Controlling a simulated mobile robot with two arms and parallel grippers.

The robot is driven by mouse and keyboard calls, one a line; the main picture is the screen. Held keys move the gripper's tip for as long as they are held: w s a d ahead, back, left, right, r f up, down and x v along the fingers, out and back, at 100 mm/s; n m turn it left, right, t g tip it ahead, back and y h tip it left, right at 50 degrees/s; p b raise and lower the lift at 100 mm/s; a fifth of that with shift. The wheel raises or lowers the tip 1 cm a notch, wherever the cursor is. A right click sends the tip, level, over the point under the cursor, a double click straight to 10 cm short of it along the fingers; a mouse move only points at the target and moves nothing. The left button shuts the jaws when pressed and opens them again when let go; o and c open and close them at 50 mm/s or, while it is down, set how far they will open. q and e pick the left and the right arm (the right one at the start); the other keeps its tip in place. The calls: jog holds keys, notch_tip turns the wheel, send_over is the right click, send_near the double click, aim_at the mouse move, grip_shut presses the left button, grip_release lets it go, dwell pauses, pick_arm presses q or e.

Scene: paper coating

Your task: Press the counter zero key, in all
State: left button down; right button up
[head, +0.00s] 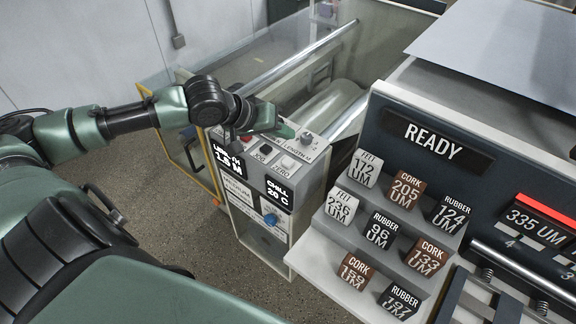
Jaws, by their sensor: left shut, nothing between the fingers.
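The white key (287,162) with a label that seems to read ZERO is on the sloped top of the grey control box (312,166). My left gripper (286,131) reaches in from the left over the back of this box. Its green fingers are shut and empty, behind and above the white key in the picture, apart from it as far as I can see. A display (228,160) on the box's front reads 1.5 M. My right gripper is not in view.
A dark key (265,150), a red key (246,138), partly hidden by my gripper, and a length knob (307,138) share the panel. Stepped shelves with labelled blocks (404,189) and a READY display (433,140) stand to the right. Clear guards and rollers (330,100) lie behind.

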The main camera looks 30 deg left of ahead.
pick_arm(q)
jog(key=b, duration=0.4)
send_over(285, 162)
notch_tip(285, 162, down, 5)
jog(key=shift+s+r, duration=0.15)
jog(key=shift+r, duration=0.05)
jog(key=shift+f+b, duration=0.3)
jog(key=shift+f, duration=0.55)
dwell(0.7)
jog(key=shift+f, duration=0.15)
jog(key=shift+f, duration=0.3)
